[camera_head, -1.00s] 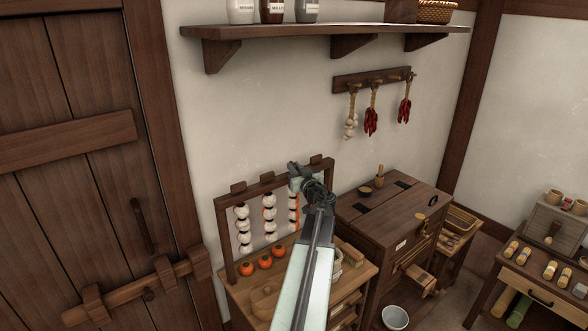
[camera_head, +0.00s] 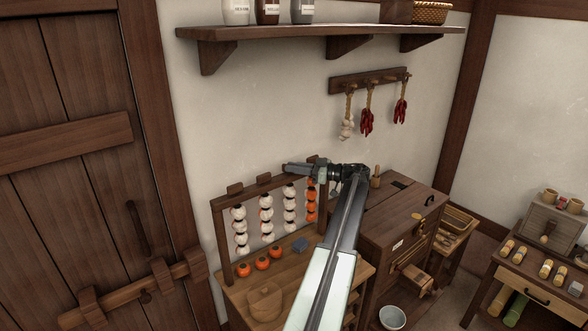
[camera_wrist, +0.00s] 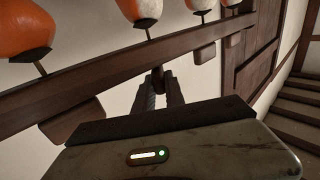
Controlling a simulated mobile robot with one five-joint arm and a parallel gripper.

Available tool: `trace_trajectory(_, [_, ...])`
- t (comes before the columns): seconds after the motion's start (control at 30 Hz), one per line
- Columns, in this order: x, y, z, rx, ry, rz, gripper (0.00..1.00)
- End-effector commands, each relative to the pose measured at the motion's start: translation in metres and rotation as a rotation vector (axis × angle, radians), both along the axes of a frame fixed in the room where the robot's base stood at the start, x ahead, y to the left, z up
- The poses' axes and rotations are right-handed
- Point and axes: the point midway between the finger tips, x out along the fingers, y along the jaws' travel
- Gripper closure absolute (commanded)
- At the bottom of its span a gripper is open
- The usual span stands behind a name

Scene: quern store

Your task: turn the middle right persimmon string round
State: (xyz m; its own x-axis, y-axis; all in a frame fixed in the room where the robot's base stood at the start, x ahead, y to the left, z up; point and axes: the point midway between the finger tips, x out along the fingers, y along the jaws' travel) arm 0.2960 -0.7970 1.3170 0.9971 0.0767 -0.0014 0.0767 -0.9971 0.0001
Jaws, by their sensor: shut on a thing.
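A wooden rack holds four hanging persimmon strings. The middle right persimmon string (camera_head: 290,205) looks mostly pale in the head view, with some orange. In the wrist view its end fruit (camera_wrist: 140,10) is half orange, half white. The right string (camera_head: 311,202) is orange; the middle left (camera_head: 266,214) and left strings (camera_head: 239,230) look pale. My gripper (camera_head: 289,168) reaches in from the right at the rack's top rail (camera_head: 247,190). In the wrist view its jaws (camera_wrist: 158,82) are shut on the wooden tab above the middle right string, mostly hidden between the fingers.
Several orange persimmons (camera_head: 262,264) and a grey block (camera_head: 300,244) lie on the bench below. A wooden chest (camera_head: 400,215) stands right of the rack. Garlic (camera_head: 346,126) and red chillies (camera_head: 367,122) hang on the wall under a shelf (camera_head: 320,32).

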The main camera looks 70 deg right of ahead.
Motion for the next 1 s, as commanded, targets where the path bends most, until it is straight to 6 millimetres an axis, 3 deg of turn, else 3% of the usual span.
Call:
trace_trajectory(0.4, [-0.0004,-0.0051,-0.0004,0.0,0.001,0.212,1.0])
trace_trajectory(1.0, [0.0002,-0.0033,-0.0002,0.0,0.0,0.252,1.0])
